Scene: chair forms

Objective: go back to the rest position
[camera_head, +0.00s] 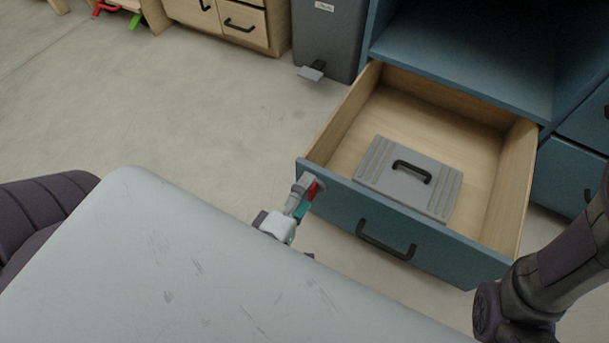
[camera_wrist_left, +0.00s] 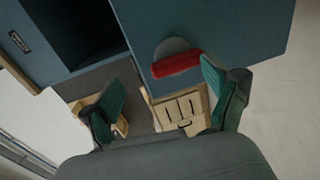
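My left gripper (camera_head: 302,206) is at the left front corner of the pulled-out blue drawer (camera_head: 345,205) in the head view. In the left wrist view its teal fingers (camera_wrist_left: 160,92) stand wide apart with nothing between the tips. A red bar with a grey rounded piece (camera_wrist_left: 178,65) shows against a blue panel just past the fingers. It also shows as a small red patch (camera_head: 312,190) in the head view. I cannot tell whether a finger touches it. My right arm shows at the right edge of the head view, but its gripper does not.
A grey lidded box (camera_head: 375,173) with a black handle lies in the open drawer. A blue cabinet (camera_head: 455,60) stands behind it. A grey pedal bin (camera_head: 330,40) and wooden cabinets (camera_head: 265,35) stand at the back. The pale floor (camera_head: 200,115) at left is clear.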

